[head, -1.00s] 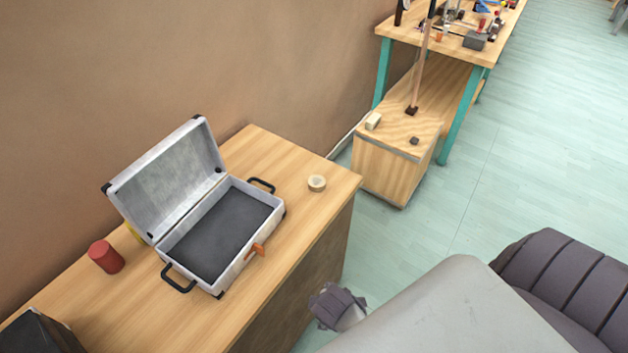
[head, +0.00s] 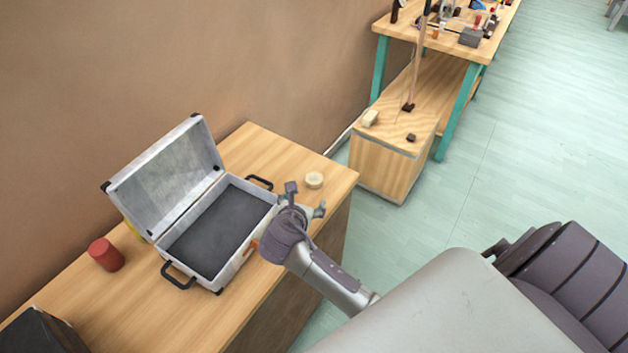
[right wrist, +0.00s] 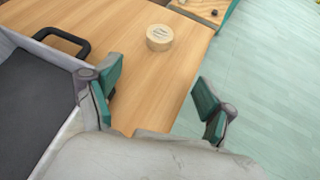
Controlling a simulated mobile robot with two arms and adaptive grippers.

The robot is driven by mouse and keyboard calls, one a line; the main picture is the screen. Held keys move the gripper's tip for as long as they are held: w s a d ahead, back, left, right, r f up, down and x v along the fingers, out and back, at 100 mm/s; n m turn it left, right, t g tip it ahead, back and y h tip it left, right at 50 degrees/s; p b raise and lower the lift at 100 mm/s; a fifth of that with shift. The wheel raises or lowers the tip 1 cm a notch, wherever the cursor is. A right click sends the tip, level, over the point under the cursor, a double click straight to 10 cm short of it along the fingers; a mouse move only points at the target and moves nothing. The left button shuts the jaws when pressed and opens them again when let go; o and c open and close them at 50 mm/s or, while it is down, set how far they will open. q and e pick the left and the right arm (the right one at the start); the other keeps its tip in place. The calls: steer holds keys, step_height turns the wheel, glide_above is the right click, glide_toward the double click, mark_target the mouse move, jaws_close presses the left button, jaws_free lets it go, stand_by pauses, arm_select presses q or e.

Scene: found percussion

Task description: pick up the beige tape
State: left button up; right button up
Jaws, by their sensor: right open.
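The beige tape (head: 314,180) is a small pale roll lying flat on the wooden table near its far right corner. My left gripper does not show.
An open silver case (head: 256,242) with a dark lining stands left of the gripper, its handle close to the left finger. A red can (head: 106,254) stands further left. A wooden box (head: 376,170) and a workbench (head: 386,30) stand beyond the table.

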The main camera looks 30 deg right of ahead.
mark_target(314, 179)
steer(key=shift+w+d+r+n, duration=0.1)
steer(key=shift+w+r+n, duration=0.15)
steer(key=shift+w+n, duration=0.4)
steer(key=shift+w+d, duration=0.2)
steer(key=shift+w, duration=0.15)
steer(key=x, duration=0.7)
steer(key=shift+w+d+f+b, duration=0.1)
steer(key=shift+w+d+b, duration=0.2)
steer(key=shift+b, duration=0.1)
steer(key=shift+s+b+x, duration=0.15)
steer(key=shift+x, duration=1.2)
steer(key=shift+s+b+x, duration=0.15)
steer(key=shift+x, duration=1.2)
steer(key=shift+d, duration=0.15)
steer(key=c, duration=1.1)
steer(key=shift+c, duration=0.2)
